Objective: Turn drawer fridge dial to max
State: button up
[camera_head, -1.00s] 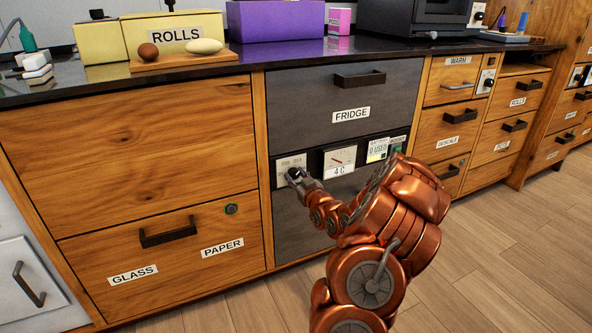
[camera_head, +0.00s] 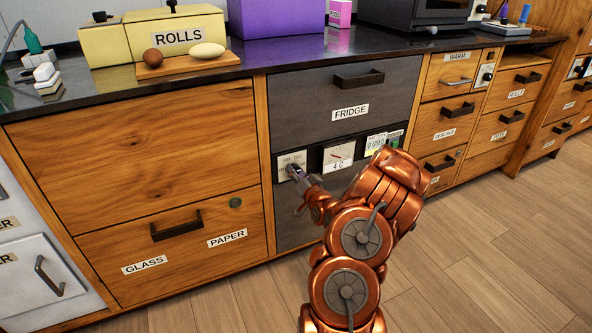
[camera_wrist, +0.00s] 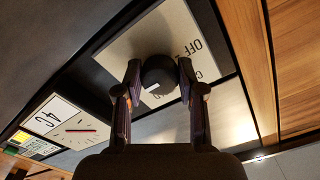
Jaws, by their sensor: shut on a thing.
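The fridge dial is a dark round knob (camera_wrist: 158,76) on a pale plate (camera_wrist: 130,43) in the wrist view. A white mark shows on the knob, and "OFF" is printed on the plate; the other print is partly hidden. My gripper (camera_wrist: 159,82) has one finger on each side of the knob and is shut on it. In the head view my gripper (camera_head: 294,171) is at the plate (camera_head: 289,160), left of the temperature gauge (camera_head: 338,156) marked "4 C", and it hides the knob. The grey fridge drawer (camera_head: 395,83) above is closed.
The gauge also shows in the wrist view (camera_wrist: 75,130), beside a yellow-topped display. The closed wooden glass and paper drawer (camera_head: 195,263) is to the left. A black counter (camera_head: 290,55) runs above. The wooden floor (camera_head: 480,250) at right is clear.

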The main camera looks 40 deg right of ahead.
dwell(0.3)
jog(key=o, duration=1.1)
jog(key=shift+o, duration=0.2)
jog(key=v, duration=1.2)
